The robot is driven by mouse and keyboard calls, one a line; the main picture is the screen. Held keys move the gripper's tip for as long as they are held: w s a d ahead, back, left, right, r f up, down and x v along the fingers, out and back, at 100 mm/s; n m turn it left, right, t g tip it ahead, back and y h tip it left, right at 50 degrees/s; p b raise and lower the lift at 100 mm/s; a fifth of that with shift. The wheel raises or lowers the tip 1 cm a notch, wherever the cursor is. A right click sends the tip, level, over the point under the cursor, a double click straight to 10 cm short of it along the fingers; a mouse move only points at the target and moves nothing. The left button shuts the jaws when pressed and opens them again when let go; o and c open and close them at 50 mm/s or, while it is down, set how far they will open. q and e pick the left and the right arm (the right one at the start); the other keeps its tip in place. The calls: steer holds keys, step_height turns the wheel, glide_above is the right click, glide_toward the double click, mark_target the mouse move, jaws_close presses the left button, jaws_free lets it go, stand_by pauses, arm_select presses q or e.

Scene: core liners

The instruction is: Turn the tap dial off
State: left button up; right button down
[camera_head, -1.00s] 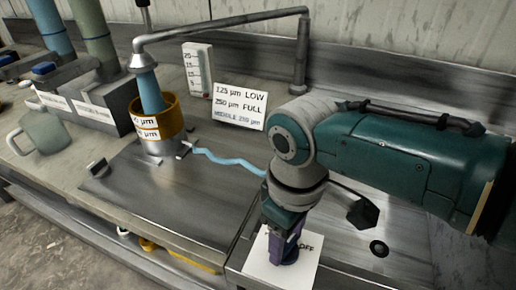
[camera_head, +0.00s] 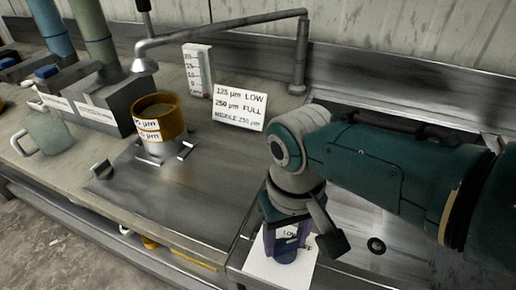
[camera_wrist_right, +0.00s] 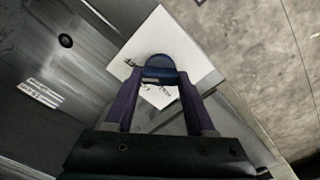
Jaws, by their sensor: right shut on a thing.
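The tap dial (camera_wrist_right: 160,66) is a dark blue round knob on a white label plate (camera_wrist_right: 185,38). The plate also shows in the head view (camera_head: 262,264), partly hidden by my right gripper. My right gripper (camera_head: 284,250) points down at the dial. In the right wrist view its two purple fingers (camera_wrist_right: 161,78) are shut on the dial, one on each side. The tap's spout (camera_head: 144,64) hangs above a yellow-rimmed sieve (camera_head: 158,108), with no water coming from it. My left gripper is not in view.
A sign with mesh sizes (camera_head: 239,107) and a white gauge (camera_head: 198,70) stand at the back. A pale green mug (camera_head: 45,131) stands at the left. Grey machine blocks with pipes (camera_head: 117,100) fill the back left. The bench's front edge runs below.

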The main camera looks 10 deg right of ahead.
mark_target(285, 243)
stand_by(0.3)
steer(key=shift+c, duration=1.2)
jaws_free()
steer(key=shift+r, duration=0.1)
step_height(285, 243, up, 10)
steer(key=p, duration=0.5)
